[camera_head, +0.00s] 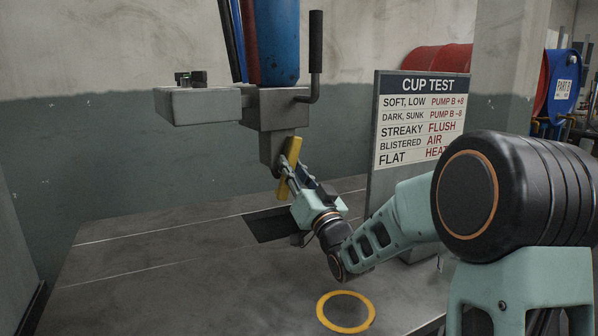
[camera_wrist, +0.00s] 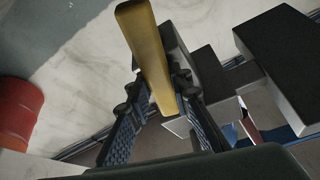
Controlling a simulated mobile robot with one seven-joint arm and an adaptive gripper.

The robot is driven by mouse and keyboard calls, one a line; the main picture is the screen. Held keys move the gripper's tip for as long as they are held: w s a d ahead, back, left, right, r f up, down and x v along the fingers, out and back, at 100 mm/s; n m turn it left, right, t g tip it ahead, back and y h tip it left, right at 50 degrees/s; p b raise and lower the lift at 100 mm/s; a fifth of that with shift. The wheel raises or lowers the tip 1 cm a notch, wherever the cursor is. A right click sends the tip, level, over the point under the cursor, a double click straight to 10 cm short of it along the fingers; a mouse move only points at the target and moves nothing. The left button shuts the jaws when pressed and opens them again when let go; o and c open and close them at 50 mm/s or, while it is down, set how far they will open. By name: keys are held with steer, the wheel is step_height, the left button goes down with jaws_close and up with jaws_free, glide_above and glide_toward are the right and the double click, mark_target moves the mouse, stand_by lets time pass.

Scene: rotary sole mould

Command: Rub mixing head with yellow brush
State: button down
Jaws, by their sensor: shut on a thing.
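The mixing head (camera_head: 277,108) is a grey block hanging above the table, with a narrower nozzle block (camera_head: 275,148) below and a black crank handle (camera_head: 315,45) on its right. The yellow brush (camera_head: 290,160) is held upright and slightly tilted at the right side of the nozzle block. My gripper (camera_head: 287,172) is shut on the brush. In the wrist view the brush (camera_wrist: 148,52) stands between my two fingers (camera_wrist: 158,105), close against grey blocks of the head (camera_wrist: 200,70). I cannot tell whether brush and head touch. The brush's bristles are not distinguishable.
A CUP TEST sign (camera_head: 425,120) stands on the table to the right, behind my arm. A yellow ring (camera_head: 346,312) marks the table (camera_head: 150,270) in front. A dark rectangle (camera_head: 270,225) lies below the head. Blue and red hoses (camera_head: 276,40) rise above it.

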steer(key=shift+s+a+r+b, duration=0.2)
steer(key=shift+s+a+b, duration=0.2)
steer(key=shift+a, duration=0.25)
steer(key=shift+s+a+r+b, duration=0.2)
steer(key=shift+s+a+b, duration=0.15)
steer(key=shift+a, duration=0.35)
steer(key=shift+s+a+r+b, duration=0.2)
steer(key=shift+s+a+b, duration=0.2)
steer(key=shift+a, duration=0.25)
steer(key=w+d+b, duration=0.1)
steer(key=w+d, duration=0.2)
steer(key=d, duration=0.3)
steer(key=shift+w, duration=0.2)
steer(key=shift+s+d+f, duration=0.1)
steer(key=shift+d, duration=0.05)
steer(key=shift+s+d+b, duration=0.35)
steer(key=shift+s+d, duration=0.1)
steer(key=shift+s, duration=0.4)
steer(key=shift+s+d+b, duration=0.3)
steer(key=shift+s+d, duration=0.2)
steer(key=shift+s, duration=0.35)
steer(key=shift+s+d+b, duration=0.35)
steer(key=shift+s+d, duration=0.1)
steer(key=shift+s, duration=0.4)
steer(key=s, duration=0.1)
steer(key=s+d, duration=0.1)
steer(key=shift+s+d+b, duration=0.25)
steer(key=shift+s+b, duration=0.05)
steer(key=shift+b, duration=0.05)
